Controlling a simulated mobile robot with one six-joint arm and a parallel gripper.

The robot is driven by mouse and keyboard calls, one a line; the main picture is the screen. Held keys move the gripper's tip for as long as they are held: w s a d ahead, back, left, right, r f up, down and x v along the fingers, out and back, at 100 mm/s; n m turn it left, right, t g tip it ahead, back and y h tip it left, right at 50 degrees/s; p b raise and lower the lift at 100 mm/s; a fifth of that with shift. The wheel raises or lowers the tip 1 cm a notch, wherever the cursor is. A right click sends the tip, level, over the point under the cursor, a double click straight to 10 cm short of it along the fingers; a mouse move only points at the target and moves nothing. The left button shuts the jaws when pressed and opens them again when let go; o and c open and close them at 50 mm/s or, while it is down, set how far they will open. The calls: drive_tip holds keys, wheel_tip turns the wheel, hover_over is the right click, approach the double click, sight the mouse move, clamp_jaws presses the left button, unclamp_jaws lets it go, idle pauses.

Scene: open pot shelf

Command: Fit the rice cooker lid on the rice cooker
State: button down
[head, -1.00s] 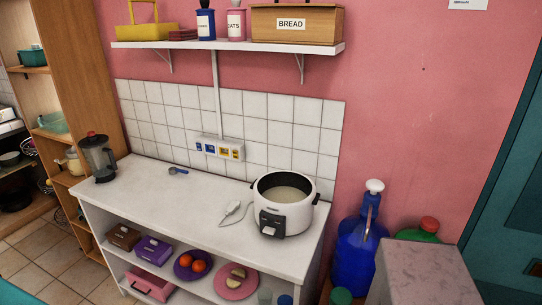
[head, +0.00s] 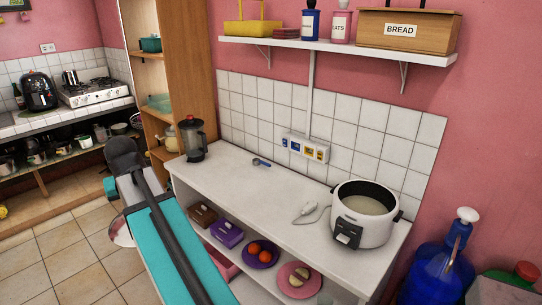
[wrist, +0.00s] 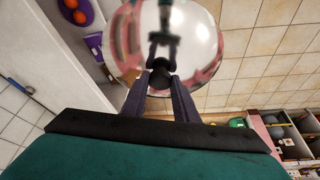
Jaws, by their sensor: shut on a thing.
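The rice cooker (head: 372,229) stands upright on the white counter's right end. It is white with a dark front panel, its top is open and pale contents show inside. The rice cooker lid (wrist: 203,38) is a shiny, reflective round disc with a black knob. In the wrist view my gripper (wrist: 161,80) is shut on that knob. In the head view only a sliver of the lid (head: 121,236) shows beside my arm, over the floor left of the counter and well apart from the cooker. My fingers are hidden there.
The white counter (head: 265,196) is mostly clear, with a blender (head: 194,140), a blue scoop (head: 261,162) and a plug with cord (head: 308,209). A wall shelf (head: 340,47) holding a bread box (head: 415,30) overhangs the back. A blue jug (head: 440,265) stands right of the counter.

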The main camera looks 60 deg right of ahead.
drive_tip(key=s+d+r+m+g+h, duration=0.1)
drive_tip(key=s+d+m, duration=0.2)
drive_tip(key=s+d, duration=0.6)
drive_tip(key=s+d+r+m+g+p, duration=0.1)
drive_tip(key=s+d+m, duration=0.3)
drive_tip(key=d, duration=0.8)
drive_tip(key=s+d+r+m+g+h, duration=0.1)
drive_tip(key=s+d+r+m, duration=0.1)
drive_tip(key=s+d, duration=0.75)
drive_tip(key=s+d+r+m+g, duration=0.1)
drive_tip(key=s+d, duration=0.4)
drive_tip(key=s, duration=0.6)
drive_tip(key=s+d+r+m+g+p, duration=0.1)
drive_tip(key=s+d+m, duration=0.3)
drive_tip(key=s, duration=0.7)
drive_tip(key=s+d+r+m, duration=0.1)
drive_tip(key=s+d+m, duration=0.2)
drive_tip(key=s+d, duration=0.4)
drive_tip(key=s, duration=0.4)
drive_tip(key=shift+s+d+g, duration=0.2)
drive_tip(key=shift+d+g, duration=0.2)
drive_tip(key=shift+f, duration=0.15)
wheel_tip(320, 180, down, 3)
drive_tip(key=shift+b, duration=1.1)
drive_tip(key=shift+w+a, duration=0.1)
